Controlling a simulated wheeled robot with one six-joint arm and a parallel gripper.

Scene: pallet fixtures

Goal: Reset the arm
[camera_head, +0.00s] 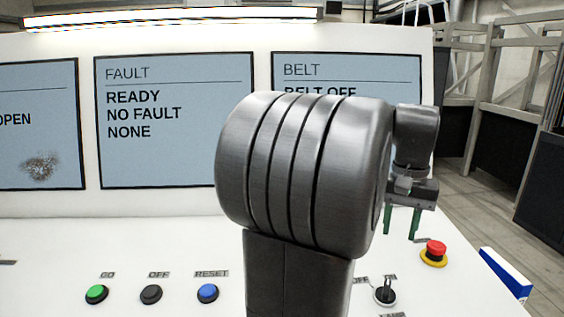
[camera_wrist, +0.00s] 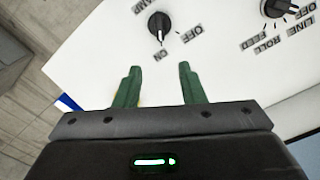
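My gripper (camera_head: 401,222) is at the right of the head view, above the white control panel (camera_head: 180,240) and left of the red stop button. In the wrist view its two green fingers (camera_wrist: 160,68) are spread apart with nothing between them. Beyond the fingertips is a black rotary knob (camera_wrist: 160,25) with OFF and ON labels, apart from the fingers. My grey arm hides part of the panel and the BELT screen (camera_head: 345,72). The FAULT screen (camera_head: 175,165) reads READY, NO FAULT, NONE.
A green GO button (camera_head: 97,294), a black OFF button (camera_head: 151,294) and a blue RESET button (camera_head: 208,293) sit at the front left. A red stop button (camera_head: 435,248) on yellow and a rotary switch (camera_head: 385,293) are at right. Another knob (camera_wrist: 283,8) shows in the wrist view.

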